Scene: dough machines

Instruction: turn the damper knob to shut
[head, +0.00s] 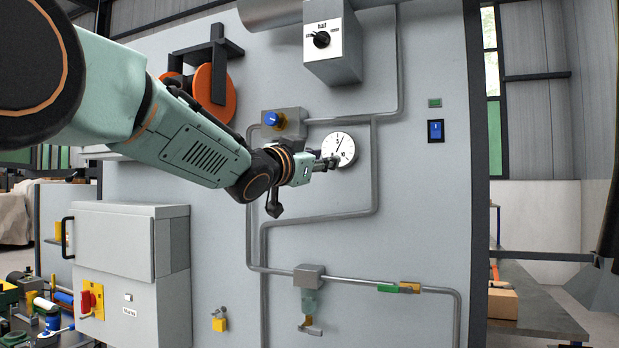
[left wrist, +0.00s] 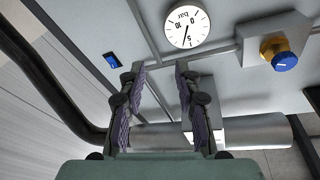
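The damper knob (head: 321,39) is a black knob on the front of a light grey box (head: 336,66) high on the grey panel. A label that seems to read "half" is above it, with small marks to the sides; its exact setting is too small to tell. My left gripper (head: 328,163) is well below the knob, in front of the panel beside the round gauge, touching nothing I can make out. In the left wrist view its two fingers (left wrist: 158,70) stand apart with nothing between them. The knob cannot be made out there. My right gripper is not in view.
A white gauge (head: 339,149), a blue knob (head: 272,119) and grey pipes (head: 376,170) are near my left gripper. A blue switch (head: 436,130) is to the right, orange discs (head: 211,88) to the upper left. A silver duct (left wrist: 255,131) crosses the lower left wrist view.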

